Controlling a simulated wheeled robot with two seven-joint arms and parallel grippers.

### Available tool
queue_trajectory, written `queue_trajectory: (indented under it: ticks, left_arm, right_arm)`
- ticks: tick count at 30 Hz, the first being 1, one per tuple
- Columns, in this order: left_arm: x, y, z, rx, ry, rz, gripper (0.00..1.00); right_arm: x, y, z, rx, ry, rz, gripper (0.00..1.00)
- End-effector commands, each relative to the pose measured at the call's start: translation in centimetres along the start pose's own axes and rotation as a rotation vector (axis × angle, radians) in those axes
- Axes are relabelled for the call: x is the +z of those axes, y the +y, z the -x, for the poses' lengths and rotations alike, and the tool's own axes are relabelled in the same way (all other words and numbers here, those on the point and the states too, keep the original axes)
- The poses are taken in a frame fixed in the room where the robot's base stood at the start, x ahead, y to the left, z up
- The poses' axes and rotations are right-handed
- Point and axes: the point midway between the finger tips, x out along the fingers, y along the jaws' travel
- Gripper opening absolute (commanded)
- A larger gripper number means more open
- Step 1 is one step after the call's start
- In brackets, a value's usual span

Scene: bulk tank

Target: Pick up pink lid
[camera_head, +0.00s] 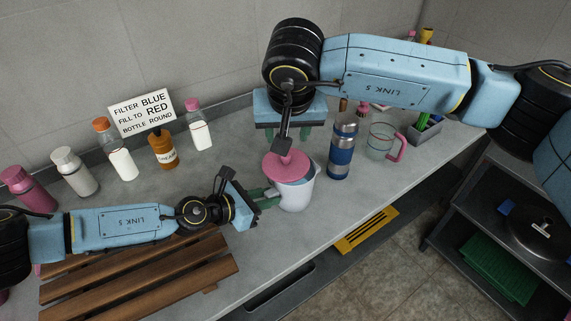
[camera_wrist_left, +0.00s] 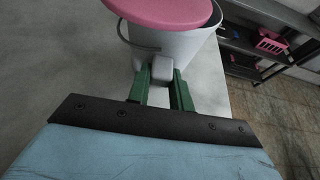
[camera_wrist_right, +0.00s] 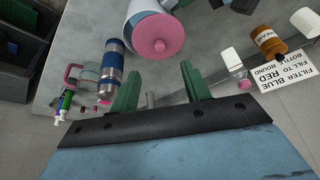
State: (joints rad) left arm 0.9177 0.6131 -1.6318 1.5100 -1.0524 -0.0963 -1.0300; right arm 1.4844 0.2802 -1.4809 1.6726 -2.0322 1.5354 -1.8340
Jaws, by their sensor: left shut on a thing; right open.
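The pink lid (camera_head: 286,169) is a round disc with a knob, resting on top of a white container (camera_head: 297,195). The lid shows at the top of the left wrist view (camera_wrist_left: 165,10) and, with its knob, in the right wrist view (camera_wrist_right: 160,32). My left gripper (camera_head: 268,198) is shut on the small grey block (camera_wrist_left: 160,68) on the container's near side. My right gripper (camera_wrist_right: 161,84) is open and empty, pointing down above and behind the lid, apart from it. Its fingers partly show in the head view.
A blue and steel bottle (camera_head: 341,150) and a clear mug with pink handle (camera_head: 382,143) stand right of the container. Several bottles (camera_head: 163,148) and a sign (camera_head: 142,112) stand at the back left. A wooden slatted rack (camera_head: 150,280) lies at the front left.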

Motion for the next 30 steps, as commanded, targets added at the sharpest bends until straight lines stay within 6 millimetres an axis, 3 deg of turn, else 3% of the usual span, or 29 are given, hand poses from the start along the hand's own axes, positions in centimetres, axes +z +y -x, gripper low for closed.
queue_trajectory:
  ticks: [7, 15, 23, 30]
  left_arm:
    - [0.2, 0.0, 0.0, 0.001, -0.003, -0.001, 0.00]
    - [0.2, 0.1, 0.0, 0.001, -0.003, -0.001, 0.00]
    - [0.2, 0.0, 0.0, 0.001, -0.003, -0.001, 0.00]
    - [0.2, 0.0, 0.0, 0.001, -0.003, -0.001, 0.00]
  right_arm:
    - [-0.8, 1.0, -1.2, -0.045, 0.017, 0.114, 0.47]
    - [-0.9, 0.8, -5.8, -0.046, 0.018, 0.116, 0.47]
    - [-0.9, 0.6, -7.9, -0.045, 0.018, 0.116, 0.47]
    - [-1.0, 0.3, -11.4, -0.046, 0.017, 0.115, 0.47]
